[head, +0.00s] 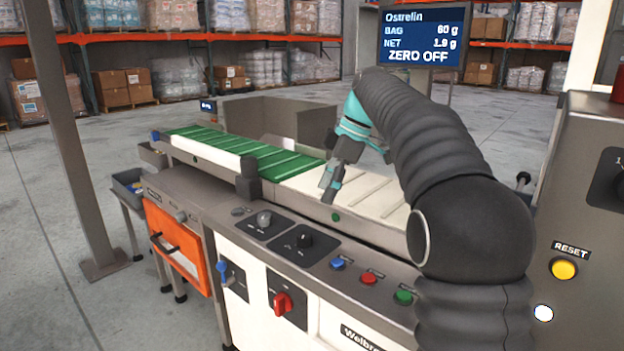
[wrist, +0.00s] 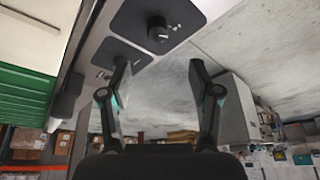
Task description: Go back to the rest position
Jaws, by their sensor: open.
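My gripper (head: 331,188) hangs at the end of my dark ribbed arm, above the front edge of the weigher's conveyor in the head view. In the wrist view my gripper (wrist: 160,78) shows its two fingers spread apart with nothing between them. Beyond the fingertips there lies a control panel with a black knob (wrist: 158,30). The weigher (head: 200,195) has a green belt section (head: 285,160) and a white section (head: 365,190), both bare where visible. My arm hides part of the machine's right end.
A display (head: 422,38) reads "ZERO OFF", net 1.9 g. Blue (head: 337,264), red (head: 368,278) and green (head: 403,296) buttons line the front panel. A cabinet with a yellow reset button (head: 564,269) stands close on the right. A post (head: 65,130) stands at left; floor beyond is open.

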